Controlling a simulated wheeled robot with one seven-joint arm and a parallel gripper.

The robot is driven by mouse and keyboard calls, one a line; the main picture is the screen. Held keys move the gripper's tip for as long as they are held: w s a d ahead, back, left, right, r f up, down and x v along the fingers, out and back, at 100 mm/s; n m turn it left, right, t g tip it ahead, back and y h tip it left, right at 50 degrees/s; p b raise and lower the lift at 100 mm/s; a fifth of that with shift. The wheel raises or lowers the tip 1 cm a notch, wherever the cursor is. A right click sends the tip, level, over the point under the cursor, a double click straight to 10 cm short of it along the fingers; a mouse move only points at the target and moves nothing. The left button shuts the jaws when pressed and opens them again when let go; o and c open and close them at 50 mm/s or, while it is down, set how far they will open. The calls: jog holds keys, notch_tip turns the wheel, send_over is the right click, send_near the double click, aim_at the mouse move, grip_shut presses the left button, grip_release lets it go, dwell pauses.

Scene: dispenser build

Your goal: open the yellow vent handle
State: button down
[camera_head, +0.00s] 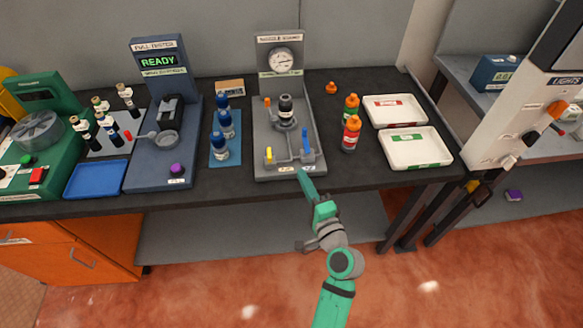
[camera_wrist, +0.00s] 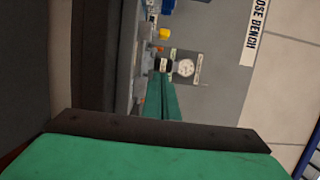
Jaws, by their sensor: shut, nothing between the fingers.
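The yellow vent handle (camera_head: 269,155) stands upright at the front left of the grey dispenser stand (camera_head: 262,125) on the bench. A blue handle (camera_head: 306,145) stands at the stand's front right. My gripper (camera_head: 302,173) is shut and empty. In the head view its tip is at the stand's front edge, right of the yellow handle and just below the blue one; I cannot tell its height. In the wrist view my fingers (camera_wrist: 162,95) are together, pointing toward the gauge (camera_wrist: 186,67).
A dark bottle (camera_head: 285,110) sits in the middle of the stand. Blue-capped bottles (camera_head: 221,146) stand on a blue mat to the left. The bench front edge (camera_head: 225,198) lies under my arm.

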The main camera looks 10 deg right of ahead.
aim_at(269, 155)
jog(key=x, duration=0.9)
jog(key=a, duration=0.3)
jog(key=shift+w+a, duration=0.1)
jog(key=shift+w, duration=0.05)
jog(key=shift+a, duration=0.45)
